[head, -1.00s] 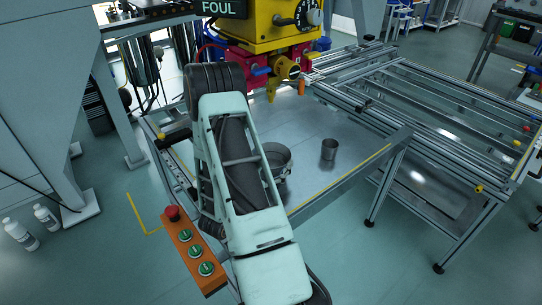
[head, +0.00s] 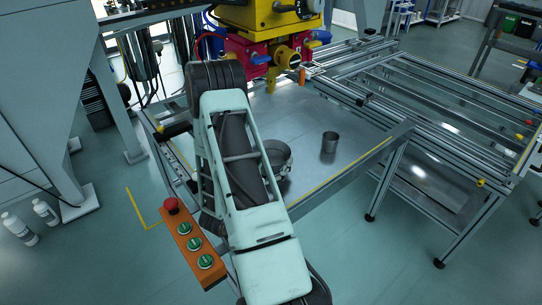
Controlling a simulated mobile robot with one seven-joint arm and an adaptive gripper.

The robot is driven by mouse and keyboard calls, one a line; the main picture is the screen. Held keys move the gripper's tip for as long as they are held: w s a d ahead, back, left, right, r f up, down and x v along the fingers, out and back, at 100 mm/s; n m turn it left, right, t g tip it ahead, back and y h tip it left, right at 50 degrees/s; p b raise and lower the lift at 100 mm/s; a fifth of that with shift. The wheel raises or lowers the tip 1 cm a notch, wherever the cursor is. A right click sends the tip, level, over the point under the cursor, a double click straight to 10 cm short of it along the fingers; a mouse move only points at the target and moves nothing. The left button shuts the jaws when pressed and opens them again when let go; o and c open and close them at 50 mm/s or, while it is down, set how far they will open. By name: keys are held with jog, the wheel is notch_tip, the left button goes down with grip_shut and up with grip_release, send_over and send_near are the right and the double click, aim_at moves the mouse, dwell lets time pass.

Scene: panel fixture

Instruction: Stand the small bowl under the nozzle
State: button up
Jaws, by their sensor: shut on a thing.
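A yellow nozzle (head: 272,80) points down from the red and yellow machine head (head: 262,50), above the back of the metal worktop (head: 305,118). A small dark grey round vessel (head: 329,143) stands upright on the worktop, right of and in front of the nozzle. A wider grey metal bowl (head: 283,157) shows just right of my arm, which hides its left part. I cannot tell which of the two the task calls the small bowl. My gripper is hidden behind my own pale green arm, so its hold does not show.
An orange button box (head: 195,246) with a red knob and green buttons is at the worktop's front left. A raised frame edge with a yellow strip (head: 372,157) borders the front right. A roller frame (head: 440,110) adjoins on the right. The worktop around the small vessel is clear.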

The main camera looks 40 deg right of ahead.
jog(key=shift+f, duration=0.3)
jog(key=o, duration=1.4)
jog(key=shift+c, duration=0.2)
jog(key=shift+r, duration=0.1)
notch_tip(320, 180, up, 10)
